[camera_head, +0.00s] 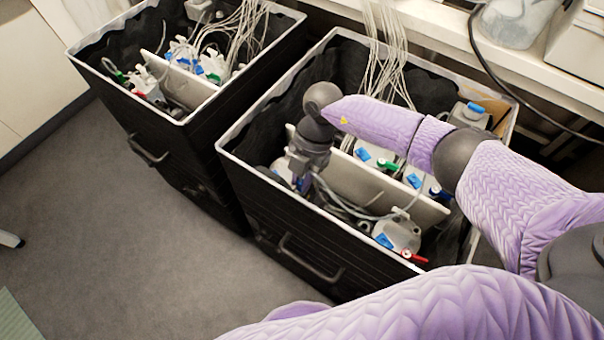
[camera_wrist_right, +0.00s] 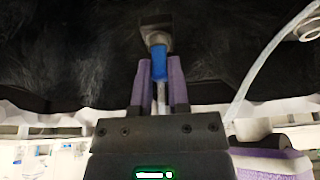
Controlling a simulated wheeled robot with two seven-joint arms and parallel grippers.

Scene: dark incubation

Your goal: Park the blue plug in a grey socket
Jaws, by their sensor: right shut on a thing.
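My right gripper (camera_head: 303,180) reaches down into the front left part of the right black bin (camera_head: 330,268). In the right wrist view its two purple fingers (camera_wrist_right: 159,82) are shut on the blue plug (camera_wrist_right: 158,60), with a pale cable running back between them. The far end of the plug meets a small grey block (camera_wrist_right: 157,30), which looks like a grey socket. I cannot tell whether the plug is inside it or only against it. In the head view my gripper mostly hides the plug. My left gripper is not in view.
A white divider board (camera_head: 385,184) stands in the right bin, with white bottles and blue clips around it. A bottle with a red plug (camera_head: 415,257) is at front right. Grey tubes (camera_head: 383,50) hang in from behind. A similar bin (camera_head: 150,115) stands at left.

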